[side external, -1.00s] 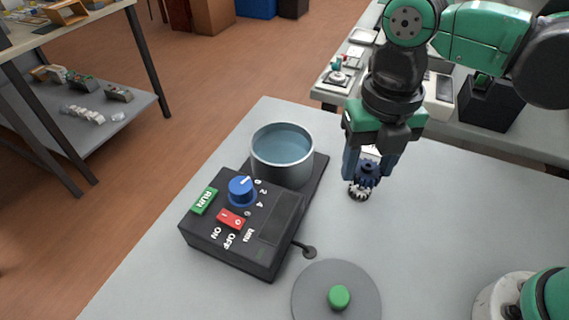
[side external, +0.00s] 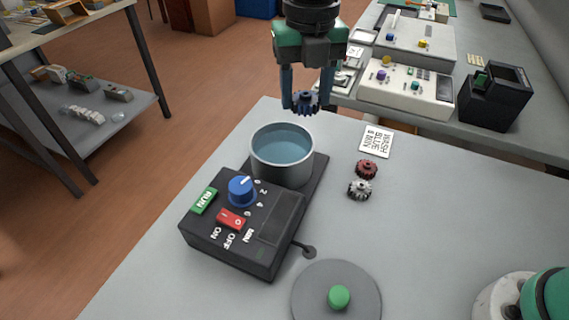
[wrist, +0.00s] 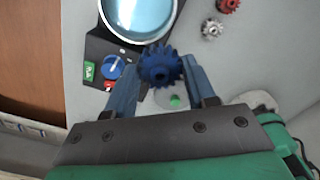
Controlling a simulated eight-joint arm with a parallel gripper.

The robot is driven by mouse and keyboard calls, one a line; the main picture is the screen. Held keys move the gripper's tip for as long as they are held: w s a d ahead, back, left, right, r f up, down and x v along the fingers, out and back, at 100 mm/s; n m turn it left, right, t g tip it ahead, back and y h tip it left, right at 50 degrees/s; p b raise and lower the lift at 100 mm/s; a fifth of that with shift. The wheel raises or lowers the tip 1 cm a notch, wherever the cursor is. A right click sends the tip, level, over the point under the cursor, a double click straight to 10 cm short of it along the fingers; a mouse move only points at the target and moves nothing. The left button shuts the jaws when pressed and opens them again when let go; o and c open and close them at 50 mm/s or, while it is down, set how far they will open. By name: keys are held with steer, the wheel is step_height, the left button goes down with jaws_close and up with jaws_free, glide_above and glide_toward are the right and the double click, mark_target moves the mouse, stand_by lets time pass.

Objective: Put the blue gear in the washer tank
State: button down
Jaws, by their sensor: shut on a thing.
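The blue gear (side external: 306,103) is held between the fingers of my gripper (side external: 304,100), raised above the far rim of the washer tank in the side view. In the wrist view the blue gear (wrist: 160,66) sits between the two blue fingertips of my gripper (wrist: 163,70), with the tank (wrist: 138,14) just beyond it. The washer tank (side external: 283,170) is a round metal pot holding blue liquid, open at the top. The gear is clear of the tank and the table.
A dark red gear (side external: 367,169) and a silver gear (side external: 360,189) stand on the table right of the tank. A card (side external: 377,141) reads "WASH BLUE 4 MIN". The control box (side external: 243,232) is in front of the tank. A round grey lid (side external: 360,295) with a green knob lies nearer.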

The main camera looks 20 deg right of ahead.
glide_toward(282, 161)
steer(key=shift+f, duration=2.6)
steer(key=shift+f, duration=0.8)
steer(key=shift+c, duration=1.1)
jaws_free()
step_height(282, 161, up, 8)
steer(key=shift+r, duration=0.15)
steer(key=shift+s, duration=0.1)
